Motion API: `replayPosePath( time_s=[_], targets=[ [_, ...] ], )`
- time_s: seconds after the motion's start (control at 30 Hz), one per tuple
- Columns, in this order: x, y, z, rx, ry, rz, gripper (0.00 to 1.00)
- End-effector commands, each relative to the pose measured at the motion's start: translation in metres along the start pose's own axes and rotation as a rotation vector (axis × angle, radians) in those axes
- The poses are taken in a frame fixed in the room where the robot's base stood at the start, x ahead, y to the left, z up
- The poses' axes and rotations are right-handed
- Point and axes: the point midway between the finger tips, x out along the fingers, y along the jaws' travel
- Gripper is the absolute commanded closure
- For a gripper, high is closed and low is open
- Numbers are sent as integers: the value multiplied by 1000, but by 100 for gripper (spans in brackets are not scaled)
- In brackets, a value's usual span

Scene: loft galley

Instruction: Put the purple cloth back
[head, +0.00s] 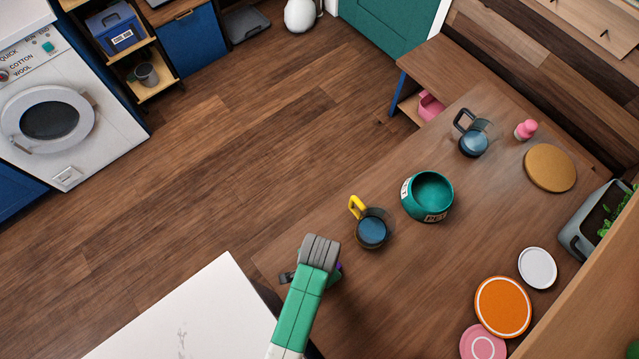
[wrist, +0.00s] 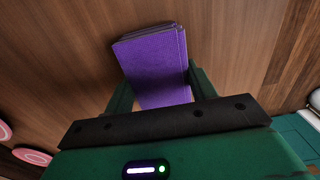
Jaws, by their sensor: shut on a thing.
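The purple cloth (wrist: 155,60) is a folded, layered rectangle between the two green fingers of my gripper (wrist: 160,88) in the wrist view. The gripper is shut on it, and the cloth sticks out beyond the fingers. In the head view my gripper (head: 318,273) is over the near left end of the wooden table (head: 420,290), and my arm hides most of it. Only a small purple edge of the cloth (head: 339,267) shows beside it. I cannot tell whether the cloth touches the table.
A yellow-handled jug (head: 372,231) stands close by, with a teal pot (head: 432,193) and a dark-handled jug (head: 474,142) beyond. An orange plate (head: 502,306) lies to the right. A white worktop (head: 190,318) is at lower left. A washing machine (head: 65,110) and open shelf (head: 160,87) stand across clear floor.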

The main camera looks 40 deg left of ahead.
Motion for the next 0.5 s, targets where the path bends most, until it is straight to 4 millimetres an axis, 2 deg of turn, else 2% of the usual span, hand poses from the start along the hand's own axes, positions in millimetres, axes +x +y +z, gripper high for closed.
replayPosePath(
  time_s=[0.23,0.27,0.37,0.5],
  targets=[
    [1,0,0,0,1,-1,62],
    [2,0,0,0,1,-1,42],
    [1,0,0,0,1,-1,23],
    [1,0,0,0,1,-1,22]
  ],
)
